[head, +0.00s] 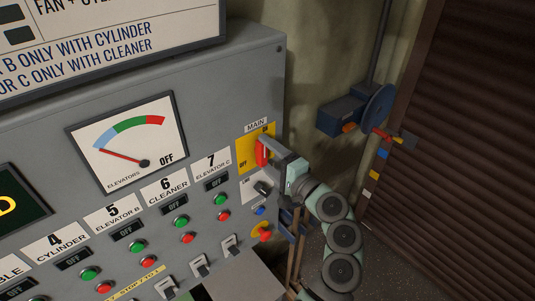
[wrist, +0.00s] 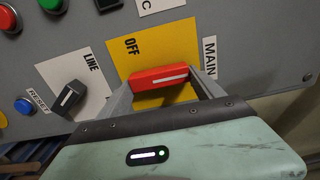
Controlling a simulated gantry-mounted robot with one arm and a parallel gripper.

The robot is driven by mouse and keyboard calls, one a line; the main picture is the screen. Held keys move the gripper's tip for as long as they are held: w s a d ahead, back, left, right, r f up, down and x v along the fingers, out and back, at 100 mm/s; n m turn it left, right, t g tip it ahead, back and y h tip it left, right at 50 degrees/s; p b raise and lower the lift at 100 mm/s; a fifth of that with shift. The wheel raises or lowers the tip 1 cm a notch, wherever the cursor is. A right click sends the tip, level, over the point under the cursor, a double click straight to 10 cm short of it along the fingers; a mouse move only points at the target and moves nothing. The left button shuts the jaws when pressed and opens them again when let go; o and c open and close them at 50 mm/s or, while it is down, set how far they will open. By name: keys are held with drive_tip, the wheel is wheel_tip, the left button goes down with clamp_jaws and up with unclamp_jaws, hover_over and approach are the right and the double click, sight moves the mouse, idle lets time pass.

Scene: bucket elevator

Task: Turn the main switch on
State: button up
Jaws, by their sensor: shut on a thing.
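The main switch has a red handle (head: 261,152) on a yellow plate (head: 241,146) under the label MAIN, at the right end of the grey panel. OFF is printed at the plate's left. My gripper (head: 266,147) is shut on the red handle, its fingers either side of it. In the wrist view the red handle (wrist: 158,77) lies between my fingers (wrist: 165,90), its white line running along it toward the MAIN label. In the head view the handle stands roughly upright; my fingers hide part of the plate.
The LINE selector (head: 262,188), a blue button (head: 259,210) and a red-yellow knob (head: 262,231) sit just below. The gauge (head: 127,142) has its needle at the left, and the small row displays read OFF. A blue wall switch (head: 345,115) is at the right.

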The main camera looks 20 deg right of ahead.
drive_tip(key=o, duration=1.4)
drive_tip(key=shift+c, duration=0.2)
drive_tip(key=b+v, duration=0.2)
drive_tip(key=v, duration=0.8)
drive_tip(key=shift+s+b, duration=0.4)
